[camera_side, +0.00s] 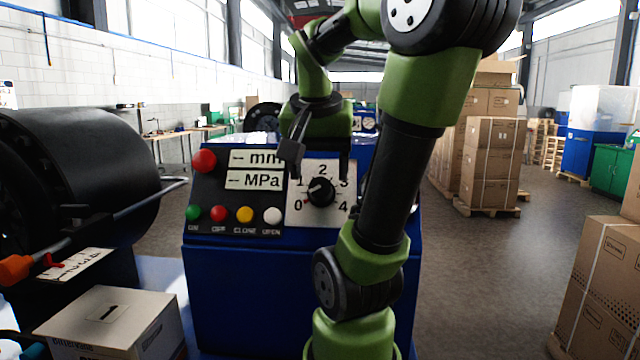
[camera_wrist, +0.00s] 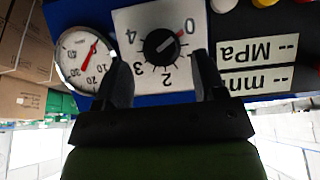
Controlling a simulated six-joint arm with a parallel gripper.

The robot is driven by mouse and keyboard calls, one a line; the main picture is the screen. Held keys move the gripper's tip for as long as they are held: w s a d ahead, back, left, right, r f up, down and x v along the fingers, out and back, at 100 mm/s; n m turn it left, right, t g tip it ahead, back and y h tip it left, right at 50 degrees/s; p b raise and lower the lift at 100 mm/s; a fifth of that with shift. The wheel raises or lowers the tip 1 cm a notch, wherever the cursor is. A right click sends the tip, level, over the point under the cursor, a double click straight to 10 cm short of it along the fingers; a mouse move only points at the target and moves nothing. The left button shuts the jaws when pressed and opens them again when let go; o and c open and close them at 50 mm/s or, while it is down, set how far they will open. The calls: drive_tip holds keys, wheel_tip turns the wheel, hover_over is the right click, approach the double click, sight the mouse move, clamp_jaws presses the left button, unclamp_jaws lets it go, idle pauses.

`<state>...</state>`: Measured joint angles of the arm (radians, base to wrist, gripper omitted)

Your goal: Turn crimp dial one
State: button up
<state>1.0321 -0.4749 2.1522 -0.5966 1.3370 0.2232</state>
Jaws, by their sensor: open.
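The crimp dial (camera_side: 321,191) is a round black knob on a white plate numbered 0 to 4, on the right of the control panel. Its red-tipped pointer faces 0. In the wrist view the dial (camera_wrist: 165,47) appears upside down, with the red tip toward the 0. My gripper (camera_side: 318,158) is open and empty, just above and in front of the dial plate. In the wrist view its two fingers (camera_wrist: 162,75) stand either side of the plate's lower part, with the dial beyond their tips. I see no contact with the knob.
A round gauge (camera_wrist: 86,60) with a red needle sits beside the dial plate. A red button (camera_side: 204,161), mm and MPa displays (camera_side: 254,180) and a row of coloured buttons (camera_side: 245,214) are on the left. A carton (camera_side: 112,325) stands lower left.

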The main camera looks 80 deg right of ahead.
sight(320, 182)
drive_tip(key=shift+x, duration=1.85)
drive_tip(key=shift+c, duration=0.2)
drive_tip(key=c, duration=0.9)
